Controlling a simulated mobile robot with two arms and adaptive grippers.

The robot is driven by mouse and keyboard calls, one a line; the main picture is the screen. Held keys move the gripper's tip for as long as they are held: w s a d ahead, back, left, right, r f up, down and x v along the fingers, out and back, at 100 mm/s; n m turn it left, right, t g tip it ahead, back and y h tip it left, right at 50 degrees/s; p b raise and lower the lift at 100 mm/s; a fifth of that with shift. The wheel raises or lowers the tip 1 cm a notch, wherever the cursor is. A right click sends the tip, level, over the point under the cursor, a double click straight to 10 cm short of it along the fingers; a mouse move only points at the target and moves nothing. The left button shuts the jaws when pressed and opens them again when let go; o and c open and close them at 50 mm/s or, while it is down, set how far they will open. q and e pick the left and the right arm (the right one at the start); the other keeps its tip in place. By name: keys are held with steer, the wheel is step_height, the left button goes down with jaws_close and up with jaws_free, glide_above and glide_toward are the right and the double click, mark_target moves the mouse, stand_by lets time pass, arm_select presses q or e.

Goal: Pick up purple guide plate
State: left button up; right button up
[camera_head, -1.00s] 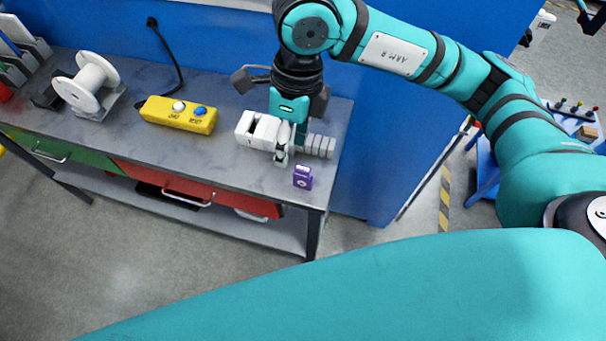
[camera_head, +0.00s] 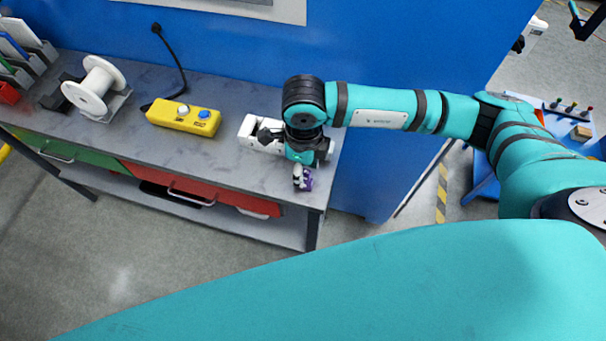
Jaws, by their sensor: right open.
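The purple guide plate (camera_head: 308,180) is a small purple piece near the front right corner of the grey workbench (camera_head: 225,173). My right gripper (camera_head: 301,181) reaches down over it from above. Its fingertips are at the plate and cover much of it. The gripper is open; whether a finger touches the plate I cannot tell. My left gripper is not in view.
A white fixture (camera_head: 258,132) stands just behind and left of my right gripper, partly hidden by it. A yellow button box (camera_head: 184,117) and a white spool (camera_head: 93,86) are farther left. A blue wall panel (camera_head: 420,50) rises behind the bench.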

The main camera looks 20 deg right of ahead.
step_height(320, 180, down, 4)
steer(key=shift+s+a+r+p, duration=0.1)
steer(key=shift+s+r+p, duration=0.05)
steer(key=shift+p, duration=0.8)
steer(key=shift+f, duration=0.55)
jaws_close()
